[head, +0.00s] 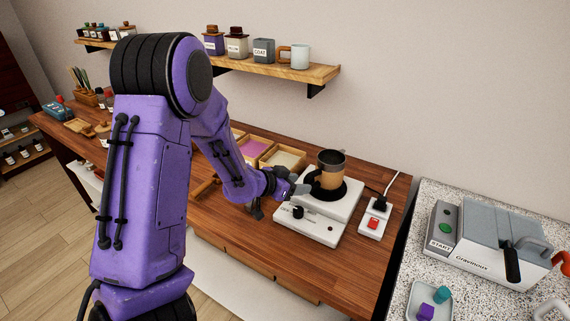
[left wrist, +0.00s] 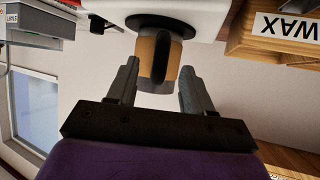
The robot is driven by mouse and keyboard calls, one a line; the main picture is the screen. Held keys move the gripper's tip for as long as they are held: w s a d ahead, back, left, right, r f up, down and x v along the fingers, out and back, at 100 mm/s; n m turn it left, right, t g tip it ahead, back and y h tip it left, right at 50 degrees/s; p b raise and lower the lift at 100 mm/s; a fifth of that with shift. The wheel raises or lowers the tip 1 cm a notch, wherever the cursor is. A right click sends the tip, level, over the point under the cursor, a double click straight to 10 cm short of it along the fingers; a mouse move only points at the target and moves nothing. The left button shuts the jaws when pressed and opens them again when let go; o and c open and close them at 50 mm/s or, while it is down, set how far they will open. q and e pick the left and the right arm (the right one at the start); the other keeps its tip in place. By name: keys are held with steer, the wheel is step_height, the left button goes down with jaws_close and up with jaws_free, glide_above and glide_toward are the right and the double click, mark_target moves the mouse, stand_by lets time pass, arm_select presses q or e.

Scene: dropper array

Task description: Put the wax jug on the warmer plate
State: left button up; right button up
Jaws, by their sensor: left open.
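The wax jug (head: 331,172), dark with a tan band, stands upright on the round black warmer plate (head: 340,195) of a white warmer (head: 310,226). My left gripper (head: 298,186) is open just left of the jug, close to its handle side. In the left wrist view, which is upside down, the jug (left wrist: 155,44) and its handle lie between the two spread fingers (left wrist: 158,75). A gap shows on both sides, so the fingers are not closed on it. My right gripper is not in view.
A white switch box with a red button (head: 373,222) sits right of the warmer. A wall shelf (head: 290,69) holds jars and a mug. A grey machine (head: 490,245) stands on the speckled counter at right.

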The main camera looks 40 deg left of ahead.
arm_select(q)
steer(key=v, duration=0.8)
steer(key=shift+s+r, duration=0.15)
steer(key=shift+s, duration=0.15)
stand_by(0.7)
